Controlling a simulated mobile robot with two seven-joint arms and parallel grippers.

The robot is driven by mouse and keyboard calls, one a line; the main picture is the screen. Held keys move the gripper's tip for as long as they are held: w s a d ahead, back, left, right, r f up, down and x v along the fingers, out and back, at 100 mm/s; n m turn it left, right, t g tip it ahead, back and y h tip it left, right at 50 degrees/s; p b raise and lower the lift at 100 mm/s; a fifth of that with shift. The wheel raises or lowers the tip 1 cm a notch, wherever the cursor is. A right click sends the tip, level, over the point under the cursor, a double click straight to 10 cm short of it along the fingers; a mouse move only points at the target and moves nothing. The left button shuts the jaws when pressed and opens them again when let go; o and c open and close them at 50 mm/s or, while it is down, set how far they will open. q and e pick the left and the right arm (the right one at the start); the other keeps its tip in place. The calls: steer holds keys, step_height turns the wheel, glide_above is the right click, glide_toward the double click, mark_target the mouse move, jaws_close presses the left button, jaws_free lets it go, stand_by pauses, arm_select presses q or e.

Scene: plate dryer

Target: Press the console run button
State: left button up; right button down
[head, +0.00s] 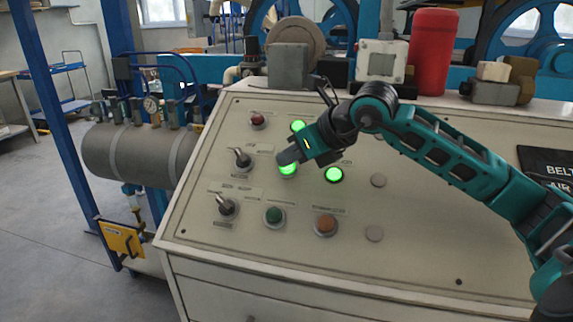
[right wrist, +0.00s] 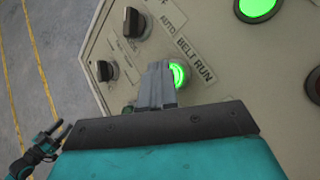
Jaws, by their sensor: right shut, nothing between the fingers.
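The sloped beige console (head: 420,235) fills the middle of the head view. My right gripper (head: 286,157) is shut and empty, its fingertips at a lit green button (head: 288,170) and partly covering it. In the right wrist view the closed grey fingers (right wrist: 157,84) overlap the left side of this lit button (right wrist: 179,75), beside the label "BELT RUN" (right wrist: 195,60). I cannot tell whether they touch it. Part of a teal and dark arm, apparently mine with the left gripper (right wrist: 60,130), shows at the lower left; its finger state is unclear.
Two more lit green buttons (head: 334,175) (head: 298,126) are close by. A red button (head: 257,119), two black selector knobs (head: 242,157) (head: 226,205), a dark green button (head: 273,215) and an orange one (head: 326,225) surround them. A red cylinder (head: 432,52) stands behind the panel.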

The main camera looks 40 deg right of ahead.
steer(key=shift+s+a+r+p, duration=0.25)
steer(key=shift+a+r+p, duration=0.1)
steer(key=shift+r, duration=0.35)
steer(key=shift+r, duration=0.1)
steer(key=r+p, duration=0.1)
steer(key=s+a+r, duration=0.1)
steer(key=a+r+p, duration=0.1)
steer(key=r, duration=0.1)
steer(key=shift+s+r+p, duration=0.1)
steer(key=shift+s+p, duration=0.25)
stand_by(0.9)
